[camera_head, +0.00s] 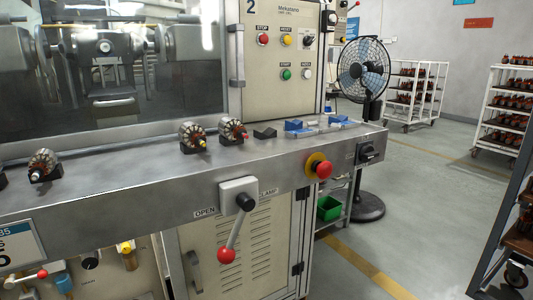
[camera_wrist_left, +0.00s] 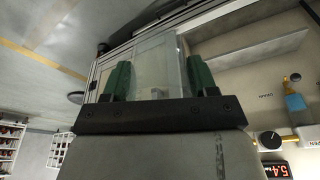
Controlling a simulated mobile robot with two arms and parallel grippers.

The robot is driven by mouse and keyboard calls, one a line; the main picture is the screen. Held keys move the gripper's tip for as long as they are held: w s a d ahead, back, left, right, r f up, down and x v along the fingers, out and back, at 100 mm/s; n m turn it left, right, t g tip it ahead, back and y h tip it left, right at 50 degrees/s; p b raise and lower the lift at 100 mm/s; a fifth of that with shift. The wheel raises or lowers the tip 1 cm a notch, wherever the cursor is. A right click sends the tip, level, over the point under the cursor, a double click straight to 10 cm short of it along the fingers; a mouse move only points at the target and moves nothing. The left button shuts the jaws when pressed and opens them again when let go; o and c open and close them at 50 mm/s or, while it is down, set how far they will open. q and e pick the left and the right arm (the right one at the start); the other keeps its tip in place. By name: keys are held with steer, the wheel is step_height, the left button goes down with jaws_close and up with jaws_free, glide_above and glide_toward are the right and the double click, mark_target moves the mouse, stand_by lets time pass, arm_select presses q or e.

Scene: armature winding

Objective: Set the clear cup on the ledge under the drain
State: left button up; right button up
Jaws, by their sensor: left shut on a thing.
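The clear cup (camera_wrist_left: 153,66) is see-through and stands out faintly between the green fingers of my left gripper (camera_wrist_left: 158,80) in the left wrist view. The gripper is shut on it. A yellow-handled fitting (camera_head: 127,250) and a black knob (camera_head: 89,262) sit on the panel low at the left of the head view; which part is the drain is hard to tell. A grey strip (camera_wrist_left: 262,48), possibly the ledge, shows at the upper right of the left wrist view, apart from the cup. My right gripper is in neither view.
The steel bench (camera_head: 150,200) crosses the head view, with several armatures (camera_head: 193,137) on top. A lever with a red ball (camera_head: 227,254) and a red stop button (camera_head: 323,169) stick out in front. Open floor (camera_head: 430,200) lies to the right.

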arm_select(q)
steer(key=s+d+r+m, duration=0.1)
steer(key=s+d+r, duration=0.2)
steer(key=s+r, duration=0.65)
arm_select(e)
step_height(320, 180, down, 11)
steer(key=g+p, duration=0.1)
steer(key=p, duration=1)
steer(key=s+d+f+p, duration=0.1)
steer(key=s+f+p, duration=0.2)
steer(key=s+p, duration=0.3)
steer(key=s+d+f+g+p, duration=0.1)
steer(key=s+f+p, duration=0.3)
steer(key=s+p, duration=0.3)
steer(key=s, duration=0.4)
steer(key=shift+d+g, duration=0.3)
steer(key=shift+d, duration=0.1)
arm_select(q)
step_height(320, 180, up, 23)
steer(key=shift+d+f, duration=0.15)
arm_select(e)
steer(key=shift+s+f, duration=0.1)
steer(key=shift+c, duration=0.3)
arm_select(q)
steer(key=shift+w+d, duration=0.1)
steer(key=shift+w, duration=0.05)
